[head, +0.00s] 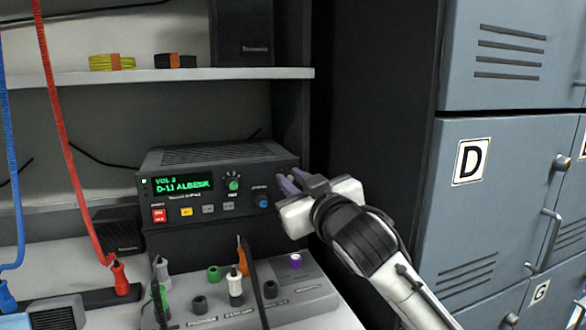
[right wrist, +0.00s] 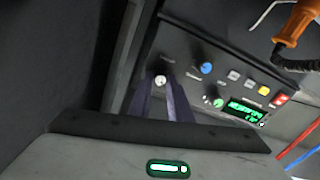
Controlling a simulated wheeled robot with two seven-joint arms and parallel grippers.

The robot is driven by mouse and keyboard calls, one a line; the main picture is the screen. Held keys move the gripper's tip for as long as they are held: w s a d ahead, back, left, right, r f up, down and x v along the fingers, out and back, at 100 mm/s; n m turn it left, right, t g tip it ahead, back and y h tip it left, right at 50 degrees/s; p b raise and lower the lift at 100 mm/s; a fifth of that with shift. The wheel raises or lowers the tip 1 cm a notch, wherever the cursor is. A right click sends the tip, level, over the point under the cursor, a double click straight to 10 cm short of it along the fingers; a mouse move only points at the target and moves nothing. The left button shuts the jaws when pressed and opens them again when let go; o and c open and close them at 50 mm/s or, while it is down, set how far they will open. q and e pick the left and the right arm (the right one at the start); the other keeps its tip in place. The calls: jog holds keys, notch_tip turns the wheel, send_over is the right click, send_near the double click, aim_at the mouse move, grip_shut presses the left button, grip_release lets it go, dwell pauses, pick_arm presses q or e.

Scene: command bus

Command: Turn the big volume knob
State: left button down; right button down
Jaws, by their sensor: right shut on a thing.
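The black radio (head: 215,170) stands on the lower shelf and its green display reads "VOL 2". My right gripper (head: 290,182) reaches in from the right to the right end of the radio's front. Its purple fingers cover that end in the head view. In the right wrist view a white-faced knob (right wrist: 160,80), which I take as the big volume knob, shows at the tips of the right gripper (right wrist: 166,84). The fingers are shut on it. A blue knob (head: 261,196) and a green knob (head: 233,185) sit beside it. My left gripper is out of view.
A grey panel (head: 315,291) with several coloured knobs and plugs lies below the radio. An orange-handled tool (right wrist: 299,28) hangs close by. Red and blue cables (head: 58,110) hang at left. Grey lockers (head: 505,200) stand at right.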

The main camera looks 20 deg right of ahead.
jog(key=shift+r+n+p, duration=0.3)
jog(key=shift+n+p, duration=0.6)
jog(key=shift+p, duration=0.35)
jog(key=n+p, duration=0.2)
jog(key=p, duration=0.1)
jog(key=shift+f, duration=0.1)
jog(key=shift+n+p, duration=0.9)
jog(key=shift+f+n+p, duration=0.15)
jog(key=shift+n+p, duration=0.45)
jog(key=shift+p, duration=0.1)
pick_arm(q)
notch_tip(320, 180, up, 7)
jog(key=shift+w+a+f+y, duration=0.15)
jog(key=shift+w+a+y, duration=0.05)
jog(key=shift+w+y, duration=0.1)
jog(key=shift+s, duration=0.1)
pick_arm(e)
jog(key=shift+a+f+n, duration=0.1)
jog(key=shift+n, duration=0.2)
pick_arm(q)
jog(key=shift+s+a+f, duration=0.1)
pick_arm(e)
jog(key=c, duration=1.6)
grip_release()
jog(key=shift+c, duration=0.2)
